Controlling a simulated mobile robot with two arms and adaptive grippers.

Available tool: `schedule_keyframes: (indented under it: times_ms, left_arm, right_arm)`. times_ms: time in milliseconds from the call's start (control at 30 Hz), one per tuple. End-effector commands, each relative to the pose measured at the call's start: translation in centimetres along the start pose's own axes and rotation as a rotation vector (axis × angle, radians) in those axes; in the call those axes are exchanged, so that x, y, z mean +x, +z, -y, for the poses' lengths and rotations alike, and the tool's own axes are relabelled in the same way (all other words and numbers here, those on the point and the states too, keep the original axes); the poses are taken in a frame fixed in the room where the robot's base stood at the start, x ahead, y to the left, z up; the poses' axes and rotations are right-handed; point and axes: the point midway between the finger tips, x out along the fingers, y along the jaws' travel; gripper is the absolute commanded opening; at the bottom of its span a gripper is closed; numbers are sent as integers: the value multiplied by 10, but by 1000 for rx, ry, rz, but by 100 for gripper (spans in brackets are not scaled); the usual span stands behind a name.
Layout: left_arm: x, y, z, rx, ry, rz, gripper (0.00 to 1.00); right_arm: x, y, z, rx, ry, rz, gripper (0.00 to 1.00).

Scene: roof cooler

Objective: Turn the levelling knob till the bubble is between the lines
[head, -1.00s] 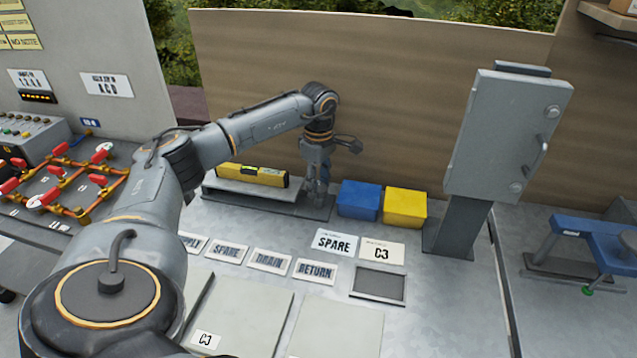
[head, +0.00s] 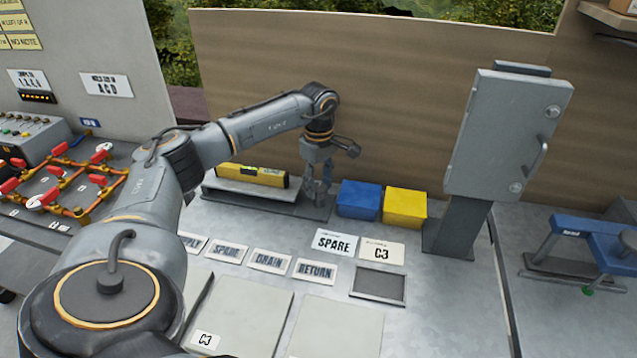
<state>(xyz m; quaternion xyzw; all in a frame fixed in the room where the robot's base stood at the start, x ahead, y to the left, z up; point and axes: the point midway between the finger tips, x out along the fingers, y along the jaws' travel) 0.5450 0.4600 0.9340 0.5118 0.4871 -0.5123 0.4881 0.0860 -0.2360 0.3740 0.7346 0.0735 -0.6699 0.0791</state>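A yellow spirit level (head: 252,175) lies on a light grey platform (head: 235,188) over a dark base, at the back of the bench. A small greenish vial shows on the level's top, but it is too small to read the bubble against the lines. My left gripper (head: 318,196) points down at the right end of the platform, over the dark base. The levelling knob is hidden or cannot be told apart from the gripper's fingers there. Whether the fingers are open or shut is too small to tell. My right gripper is out of view.
A blue box (head: 358,200) and a yellow box (head: 405,207) stand just right of the gripper. A grey cabinet (head: 508,135) on a post stands further right. Several label plates, such as SPARE (head: 334,242), lie in front. Red-handled valves (head: 100,150) are at left.

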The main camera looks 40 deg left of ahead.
Motion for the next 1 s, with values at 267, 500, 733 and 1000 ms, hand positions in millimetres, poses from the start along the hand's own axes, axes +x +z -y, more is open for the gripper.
schedule_keyframes:
  times_ms: [267, 500, 733, 1000]
  left_arm:
    - [0, 0, 0, 0, 0, -1, 62]
    - [-13, 0, -1, -1, 3, -1, 62]
    - [-59, 0, -1, 0, 5, -1, 62]
    - [-107, 0, -1, 0, 3, 0, 62]
  right_arm:
    - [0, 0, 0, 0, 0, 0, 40]
    - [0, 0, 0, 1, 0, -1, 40]
    - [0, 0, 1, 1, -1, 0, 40]
    - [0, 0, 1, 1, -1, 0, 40]
